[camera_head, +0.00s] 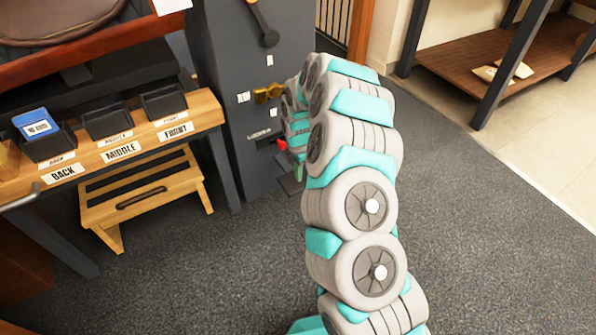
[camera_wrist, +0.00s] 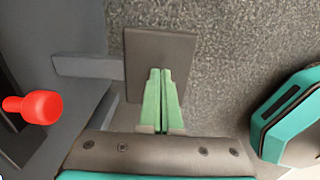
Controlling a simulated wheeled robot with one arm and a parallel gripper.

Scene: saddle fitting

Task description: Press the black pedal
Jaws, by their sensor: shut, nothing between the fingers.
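The pedal is a dark, flat rectangular plate (camera_wrist: 178,50) in the wrist view, joined on its left to a grey bar that runs to the machine's base. In the head view a small part of the pedal (camera_head: 289,184) shows low beside the grey machine column, mostly hidden by my arm. My gripper (camera_wrist: 160,73) has two green fingers, shut together and empty. The fingertips overlap the lower middle of the plate in the wrist view. I cannot tell whether they touch it or hover above it.
A red knob (camera_wrist: 36,106) sticks out left of my gripper. The grey machine column (camera_head: 238,80) stands beside my arm. A wooden step stool (camera_head: 145,195) stands under the bench with black bins (camera_head: 106,122). Open carpet (camera_head: 480,230) lies to the right.

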